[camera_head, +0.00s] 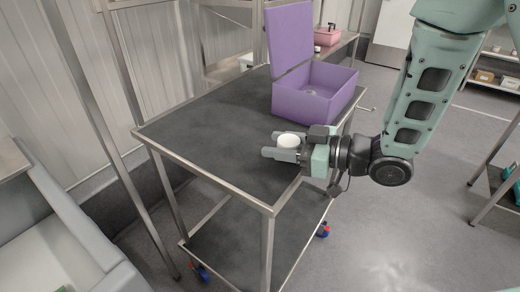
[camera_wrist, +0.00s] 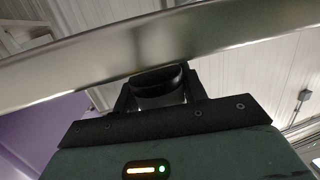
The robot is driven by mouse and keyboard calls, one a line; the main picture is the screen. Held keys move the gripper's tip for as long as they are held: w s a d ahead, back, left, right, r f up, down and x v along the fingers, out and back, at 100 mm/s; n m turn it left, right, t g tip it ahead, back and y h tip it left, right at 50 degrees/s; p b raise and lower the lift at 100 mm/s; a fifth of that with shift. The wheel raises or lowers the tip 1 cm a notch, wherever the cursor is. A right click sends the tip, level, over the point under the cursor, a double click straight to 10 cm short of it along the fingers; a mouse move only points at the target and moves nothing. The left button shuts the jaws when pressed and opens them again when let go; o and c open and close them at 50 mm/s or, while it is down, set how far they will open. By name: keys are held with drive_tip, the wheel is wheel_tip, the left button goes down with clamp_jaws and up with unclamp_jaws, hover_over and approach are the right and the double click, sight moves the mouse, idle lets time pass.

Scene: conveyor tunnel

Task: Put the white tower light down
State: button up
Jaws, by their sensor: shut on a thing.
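The white tower light (camera_head: 288,141) shows as a short, rounded white piece between the fingers of my gripper (camera_head: 274,144). My gripper is shut on it, over the right edge of the dark-topped cart (camera_head: 205,135). The fingers hide its lower part, and I cannot tell whether it touches the cart top. In the wrist view, my gripper (camera_wrist: 158,88) has a dark, rounded shape between its fingers, and the cart's metal rim (camera_wrist: 70,62) crosses the picture in front.
An open purple box (camera_head: 305,98), its lid raised, stands on the cart behind my gripper. The cart top to the left is clear. A pink box (camera_head: 327,37) sits on a table at the back. A grey container (camera_head: 60,235) is at lower left.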

sight(260, 147)
drive_tip(key=x, duration=0.2)
drive_tip(key=r+x, duration=0.1)
drive_tip(key=x, duration=0.1)
drive_tip(key=shift+w+a+f+p, duration=0.1)
drive_tip(key=shift+a+p, duration=0.2)
drive_tip(key=shift+a, duration=0.1)
drive_tip(key=shift+f, duration=0.7)
drive_tip(key=shift+d+f, duration=0.1)
drive_tip(key=shift+f, duration=0.05)
drive_tip(key=shift+f, duration=0.2)
drive_tip(key=o, duration=1.4)
drive_tip(key=shift+r, duration=0.1)
drive_tip(key=shift+r, duration=0.1)
